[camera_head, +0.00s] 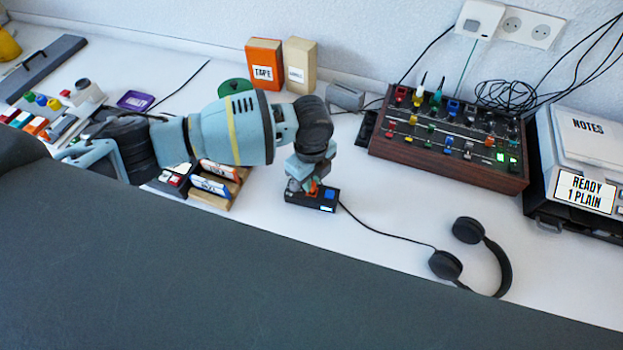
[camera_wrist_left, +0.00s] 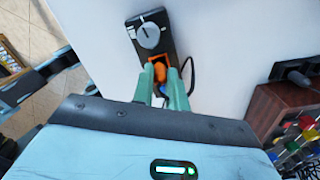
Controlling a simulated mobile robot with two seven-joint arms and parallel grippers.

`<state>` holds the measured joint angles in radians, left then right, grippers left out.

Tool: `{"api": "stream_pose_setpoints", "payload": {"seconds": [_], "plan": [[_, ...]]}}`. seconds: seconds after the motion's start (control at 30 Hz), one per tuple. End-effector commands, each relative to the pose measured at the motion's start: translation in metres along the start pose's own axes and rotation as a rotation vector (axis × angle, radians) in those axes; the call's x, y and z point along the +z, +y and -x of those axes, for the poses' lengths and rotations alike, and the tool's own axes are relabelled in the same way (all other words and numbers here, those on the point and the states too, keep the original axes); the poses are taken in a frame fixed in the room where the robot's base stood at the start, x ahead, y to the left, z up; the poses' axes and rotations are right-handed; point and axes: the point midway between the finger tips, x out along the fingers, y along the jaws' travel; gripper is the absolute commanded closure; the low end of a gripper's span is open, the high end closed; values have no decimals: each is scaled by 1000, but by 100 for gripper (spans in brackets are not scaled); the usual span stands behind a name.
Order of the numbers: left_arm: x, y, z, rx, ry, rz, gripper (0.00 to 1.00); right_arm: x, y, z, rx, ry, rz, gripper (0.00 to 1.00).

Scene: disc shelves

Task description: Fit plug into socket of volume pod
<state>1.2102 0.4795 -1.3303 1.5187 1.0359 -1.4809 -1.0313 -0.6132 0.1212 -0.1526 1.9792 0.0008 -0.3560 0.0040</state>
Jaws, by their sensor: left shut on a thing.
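The volume pod is a small black box (camera_head: 328,208) on the white desk. In the left wrist view the pod (camera_wrist_left: 143,22) shows a round grey knob on top. My left gripper (camera_head: 312,186) is at the pod, pointing down. In the left wrist view its two green fingers (camera_wrist_left: 160,82) are shut on the orange plug (camera_wrist_left: 161,71), at the near end of the pod. Orange also shows around the plug there, probably the socket. The plug touches or overlaps the pod's end. How deep it sits cannot be told. My right gripper is not in view.
Black headphones (camera_head: 506,262) lie to the right, with a cable running toward the pod. A wood-sided mixer (camera_head: 448,168) stands behind right. A wooden holder (camera_head: 212,198) is just left of the gripper. Orange and beige boxes (camera_head: 264,65) stand at the wall. Desk between pod and headphones is mostly clear.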

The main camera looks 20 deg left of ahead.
Motion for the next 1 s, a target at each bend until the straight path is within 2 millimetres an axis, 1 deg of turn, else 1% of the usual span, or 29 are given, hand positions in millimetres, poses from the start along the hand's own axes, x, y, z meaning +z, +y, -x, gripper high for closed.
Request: {"api": "stream_pose_setpoints", "payload": {"seconds": [0.1,0.5,0.53,0.67,1.0], "plan": [[0,-1,-8,-3,0,0,100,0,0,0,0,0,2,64],[0,0,-13,-2,0,0,100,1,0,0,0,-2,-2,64],[0,-1,-12,-3,-1,0,81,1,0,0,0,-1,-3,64],[0,-1,-12,-3,-1,0,64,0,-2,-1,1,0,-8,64],[0,-1,-9,-4,-1,0,63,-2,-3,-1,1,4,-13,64]]}}
